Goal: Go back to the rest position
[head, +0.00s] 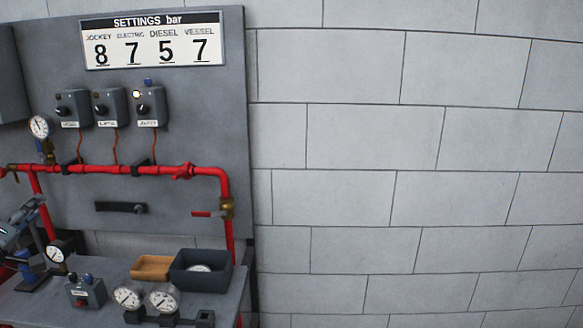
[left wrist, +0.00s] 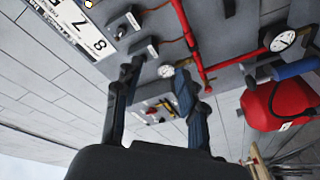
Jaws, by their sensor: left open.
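My left gripper (head: 36,214) is at the left edge of the head view, in front of the grey panel and above the bench. In the left wrist view its two dark fingers (left wrist: 157,72) are spread apart with nothing held between them. Past the fingers, the panel with its red pipe and gauges appears tilted. My right gripper is not in view.
The grey panel (head: 75,225) carries a settings sign (head: 153,40), switch boxes and a red pipe (head: 105,170). The bench (head: 60,306) holds a wooden tray (head: 152,267), a dark bin (head: 201,271) and gauges. A red vessel (left wrist: 283,102) shows in the left wrist view.

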